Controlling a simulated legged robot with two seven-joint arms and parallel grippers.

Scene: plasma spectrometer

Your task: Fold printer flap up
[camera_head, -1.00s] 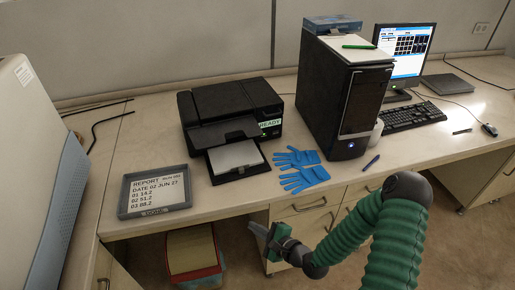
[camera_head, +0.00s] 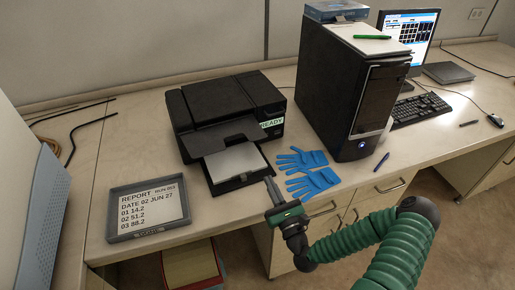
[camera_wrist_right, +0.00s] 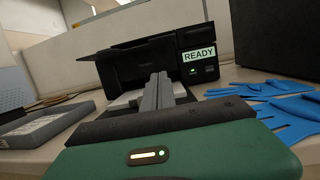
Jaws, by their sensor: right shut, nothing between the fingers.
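The black printer (camera_head: 225,105) stands on the bench with a green READY label (camera_head: 272,123); it also shows in the right wrist view (camera_wrist_right: 135,65). Its dark front flap (camera_head: 220,136) sticks out, folded down, above a lower tray holding a white sheet (camera_head: 235,162). My right gripper (camera_head: 271,185) is shut and empty, just in front of the tray's right front corner, pointing at the printer. In the right wrist view its fingers (camera_wrist_right: 159,88) lie together and hide part of the tray. I cannot tell whether they touch it. My left gripper is out of view.
Blue gloves (camera_head: 308,172) lie right of the tray, close to my gripper. A grey framed report tray (camera_head: 148,208) lies left. Drawers (camera_head: 340,210) are below the bench edge.

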